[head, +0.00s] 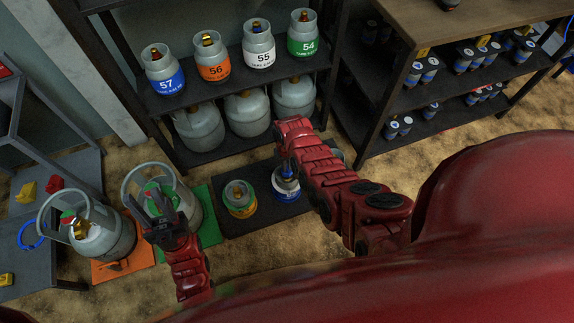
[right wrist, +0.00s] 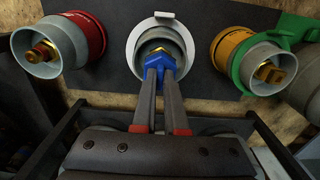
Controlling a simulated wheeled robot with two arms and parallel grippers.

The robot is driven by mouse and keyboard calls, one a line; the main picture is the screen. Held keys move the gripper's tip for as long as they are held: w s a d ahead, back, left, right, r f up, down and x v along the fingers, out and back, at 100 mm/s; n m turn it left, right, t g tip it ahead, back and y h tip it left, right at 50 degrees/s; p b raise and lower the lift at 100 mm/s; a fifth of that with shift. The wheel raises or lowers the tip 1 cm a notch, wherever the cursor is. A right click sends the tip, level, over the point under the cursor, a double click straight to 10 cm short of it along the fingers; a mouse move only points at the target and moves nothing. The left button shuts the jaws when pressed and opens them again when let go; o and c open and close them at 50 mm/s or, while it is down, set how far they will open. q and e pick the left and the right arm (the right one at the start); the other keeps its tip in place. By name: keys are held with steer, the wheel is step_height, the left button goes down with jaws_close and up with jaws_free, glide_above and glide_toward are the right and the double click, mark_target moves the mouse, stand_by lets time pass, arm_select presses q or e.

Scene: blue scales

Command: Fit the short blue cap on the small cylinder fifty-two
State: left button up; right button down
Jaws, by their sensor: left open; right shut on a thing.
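The short blue cap (right wrist: 158,64) is between the fingertips of my right gripper (right wrist: 160,78), which is shut on it. The cap is at the brass valve inside the grey collar of a small cylinder (right wrist: 135,48); I cannot tell whether it is seated. My left gripper (head: 161,212) is open, in front of the large grey cylinder on the green mat.
Large grey cylinders (head: 100,235) stand at left. The shelf behind holds numbered cylinders (head: 213,66).

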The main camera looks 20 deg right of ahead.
steer(key=shift+f+b, duration=0.7)
steer(key=shift+f, duration=0.2)
steer(key=c, duration=0.9)
jaws_free()
steer(key=shift+r, duration=0.1)
steer(key=shift+r+p, duration=0.4)
steer(key=shift+r, duration=0.15)
step_height(320, 180, up, 16)
steer(key=p, duration=0.4)
